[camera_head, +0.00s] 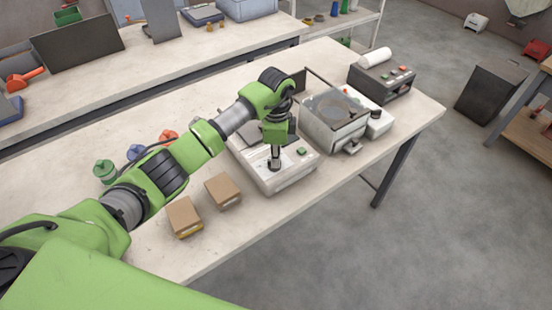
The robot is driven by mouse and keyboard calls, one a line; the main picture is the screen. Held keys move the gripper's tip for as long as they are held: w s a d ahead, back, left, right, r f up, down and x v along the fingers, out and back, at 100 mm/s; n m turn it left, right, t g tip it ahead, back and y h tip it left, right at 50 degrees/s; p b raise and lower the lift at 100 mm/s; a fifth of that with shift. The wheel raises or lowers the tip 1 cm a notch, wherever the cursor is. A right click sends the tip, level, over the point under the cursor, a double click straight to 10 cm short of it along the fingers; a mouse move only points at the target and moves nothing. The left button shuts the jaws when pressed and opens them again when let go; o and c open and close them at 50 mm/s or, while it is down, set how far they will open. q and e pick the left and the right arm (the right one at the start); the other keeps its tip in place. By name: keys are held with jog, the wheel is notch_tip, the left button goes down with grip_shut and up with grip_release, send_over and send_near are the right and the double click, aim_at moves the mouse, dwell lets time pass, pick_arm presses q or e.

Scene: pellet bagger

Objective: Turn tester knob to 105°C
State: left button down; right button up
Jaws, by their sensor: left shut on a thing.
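The white tester (291,176) sits on the near workbench, with a green button (301,151) on its top right. My left gripper (274,164) points straight down over the middle of the tester's top panel. It is shut on the tester knob, which is small and mostly hidden by the fingers. The knob's pointer and the temperature marks cannot be read at this size. My right gripper is not in view.
A grey box-like machine (335,124) stands just right of the tester, with a dark printer-like unit (385,80) beyond it. Two brown boxes (184,214) (222,190) lie at the left front. The bench's front right corner is clear.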

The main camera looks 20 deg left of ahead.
pick_arm(q)
jog(key=m+b, duration=0.2)
jog(key=m, duration=0.3)
jog(key=shift+f+m+b, duration=0.15)
jog(key=shift+m+b, duration=0.15)
jog(key=shift+b, duration=0.1)
jog(key=m+b, duration=0.3)
jog(key=m, duration=0.2)
jog(key=shift+s+a+b, duration=0.1)
jog(key=shift+s+b, duration=0.05)
jog(key=shift+b, duration=0.2)
jog(key=m+b, duration=0.4)
jog(key=m, duration=0.2)
jog(key=shift+m, duration=0.3)
jog(key=m+b, duration=0.3)
jog(key=m, duration=0.2)
jog(key=shift+a, duration=0.15)
jog(key=shift+r, duration=0.2)
jog(key=c, duration=2.2)
grip_release()
jog(key=shift+o, duration=0.2)
jog(key=shift+s, duration=0.1)
